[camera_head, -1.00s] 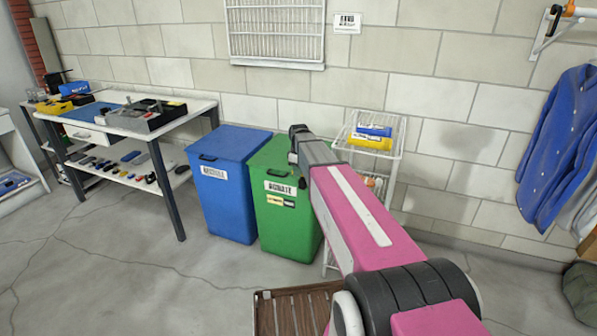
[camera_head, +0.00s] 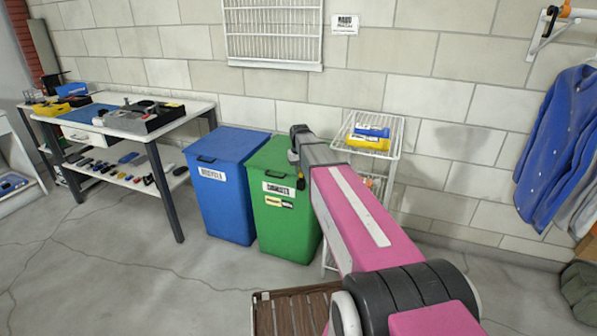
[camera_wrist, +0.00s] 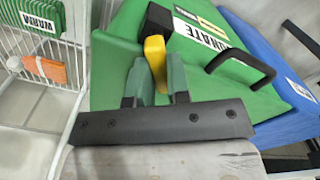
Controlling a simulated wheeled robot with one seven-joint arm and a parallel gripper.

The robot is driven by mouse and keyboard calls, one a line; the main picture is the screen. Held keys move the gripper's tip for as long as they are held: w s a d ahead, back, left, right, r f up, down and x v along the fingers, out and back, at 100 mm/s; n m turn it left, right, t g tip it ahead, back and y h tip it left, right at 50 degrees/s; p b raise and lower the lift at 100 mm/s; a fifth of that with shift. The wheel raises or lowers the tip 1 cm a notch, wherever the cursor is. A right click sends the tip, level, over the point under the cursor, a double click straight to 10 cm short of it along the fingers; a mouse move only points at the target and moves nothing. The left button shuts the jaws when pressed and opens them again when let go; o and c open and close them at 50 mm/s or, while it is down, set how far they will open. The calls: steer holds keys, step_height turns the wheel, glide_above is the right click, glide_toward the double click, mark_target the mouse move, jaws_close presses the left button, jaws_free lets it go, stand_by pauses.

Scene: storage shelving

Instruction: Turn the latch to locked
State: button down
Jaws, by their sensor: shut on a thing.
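The latch shows in the wrist view as a black block with a yellow lever (camera_wrist: 154,52) on the front of the green bin (camera_wrist: 115,55), beside its white label. My gripper (camera_wrist: 158,82) is shut on the lever, one finger on each side. The lever runs from the black block down between the fingers in that picture; its end is hidden. In the head view the green bin (camera_head: 272,232) stands against the wall, and the latch is a small dark shape (camera_head: 300,184) right of the label. My gripper (camera_head: 294,157) is just above it; its fingers are hard to make out.
A blue bin (camera_head: 225,200) stands close on the left. A white wire rack (camera_head: 398,135) with blue and yellow boxes is on the right. A wooden slatted piece (camera_head: 290,312) lies in front.

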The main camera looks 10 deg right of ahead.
steer(key=m, duration=0.3)
steer(key=shift+d+m, duration=0.3)
steer(key=shift+s+d+m, duration=0.1)
steer(key=shift+d+m, duration=0.05)
steer(key=shift+m, duration=0.7)
steer(key=shift+s+d+m, duration=0.1)
steer(key=shift+m, duration=0.75)
steer(key=c, duration=1.1)
jaws_free()
step_height(320, 180, up, 11)
steer(key=shift+f, duration=0.15)
steer(key=shift+f, duration=0.1)
